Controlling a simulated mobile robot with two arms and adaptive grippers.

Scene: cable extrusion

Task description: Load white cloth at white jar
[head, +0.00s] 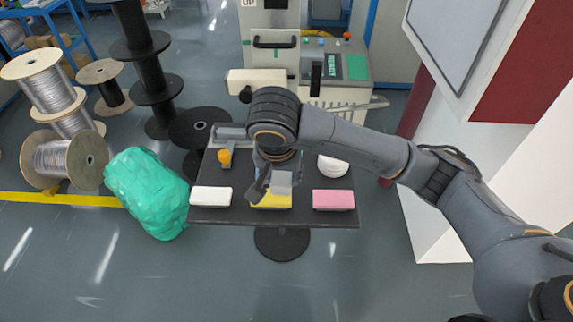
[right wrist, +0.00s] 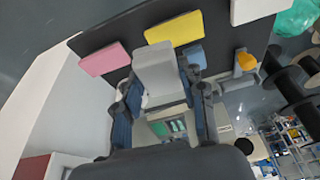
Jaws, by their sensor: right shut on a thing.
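A white rounded object (head: 333,167), possibly the white jar, stands at the table's right, behind the pink cloth. My left gripper is in neither view.
The dark table (head: 225,219) also bears a yellow cloth (head: 271,201), a pink cloth (head: 334,200) and an orange item (head: 225,157). A green wrapped bundle (head: 146,192) stands left of it. A machine (head: 330,70) is behind. My right arm hides part of the table's back.

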